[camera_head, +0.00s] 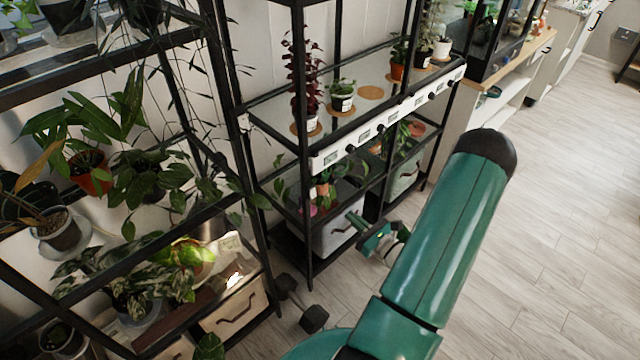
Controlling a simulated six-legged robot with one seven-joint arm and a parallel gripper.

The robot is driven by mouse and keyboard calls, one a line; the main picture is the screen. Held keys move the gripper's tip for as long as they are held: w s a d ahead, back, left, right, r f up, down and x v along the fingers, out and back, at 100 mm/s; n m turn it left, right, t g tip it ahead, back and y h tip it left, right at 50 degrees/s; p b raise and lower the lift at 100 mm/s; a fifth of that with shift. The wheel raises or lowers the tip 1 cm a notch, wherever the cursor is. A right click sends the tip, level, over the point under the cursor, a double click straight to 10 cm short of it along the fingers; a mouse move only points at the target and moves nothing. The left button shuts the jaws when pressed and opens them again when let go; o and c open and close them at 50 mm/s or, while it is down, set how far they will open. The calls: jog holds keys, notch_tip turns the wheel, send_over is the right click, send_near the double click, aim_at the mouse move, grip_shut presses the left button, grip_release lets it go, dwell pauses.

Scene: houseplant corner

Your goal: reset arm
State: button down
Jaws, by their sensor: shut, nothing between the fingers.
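My green arm rises from the bottom of the view, with its dark rounded elbow at the upper right. My gripper (358,221) shows small beyond the arm, low in front of the middle shelf rack (309,190). It is shut, with nothing seen in it. The arm hides part of the wrist and the floor behind it.
A black plant rack (232,120) stands close on the left, full of leafy plants. The middle rack holds a dark red plant (305,75), a small potted plant (342,97) and a grey drawer (335,232). Wooden floor (570,200) is clear at right.

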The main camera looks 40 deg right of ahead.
jog(key=w+a+r+n+g+y, duration=0.2)
jog(key=a+r+n+g+y, duration=0.5)
jog(key=a+n, duration=0.4)
jog(key=w+a+r+n+g+y, duration=0.2)
jog(key=a+r+n+g+y, duration=0.3)
jog(key=a+r+n, duration=0.55)
jog(key=s+a+r+n+h, duration=0.5)
jog(key=r+n+h, duration=0.1)
jog(key=r+n, duration=0.1)
jog(key=s+a+r+n+g+h, duration=0.1)
jog(key=s+a+r+n+h, duration=0.3)
jog(key=a+r+n+h, duration=0.2)
jog(key=shift+s+a+r+n+h, duration=0.2)
jog(key=shift+s+r+n+h, duration=0.25)
jog(key=shift+r, duration=0.45)
jog(key=shift+w, duration=0.1)
